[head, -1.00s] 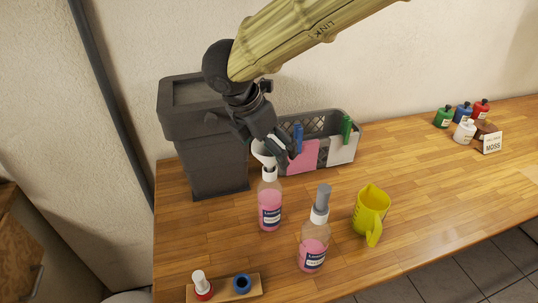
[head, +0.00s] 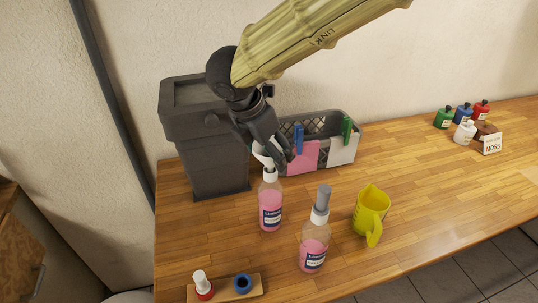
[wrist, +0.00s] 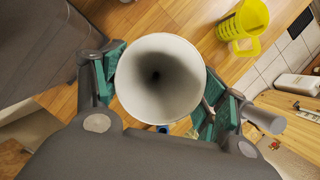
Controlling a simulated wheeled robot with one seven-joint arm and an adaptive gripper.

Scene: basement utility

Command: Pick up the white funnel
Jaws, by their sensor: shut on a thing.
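The white funnel (wrist: 160,80) fills the middle of the wrist view, its wide mouth toward the camera. In the head view the funnel (head: 264,156) shows as a white piece at my fingertips, directly above the neck of the left pink bottle (head: 270,203). My gripper (head: 279,157) is shut on the funnel, with a green-padded finger on each side of it in the wrist view. The funnel's lower end is hidden in the wrist view. I cannot tell whether its stem is in the bottle neck or just above it.
A second pink bottle (head: 314,245) with a grey top stands to the right, near a yellow jug (head: 371,212). A dark bin (head: 215,150) and a grey basket (head: 346,152) stand behind. A wooden strip (head: 224,289) holds two small items in front.

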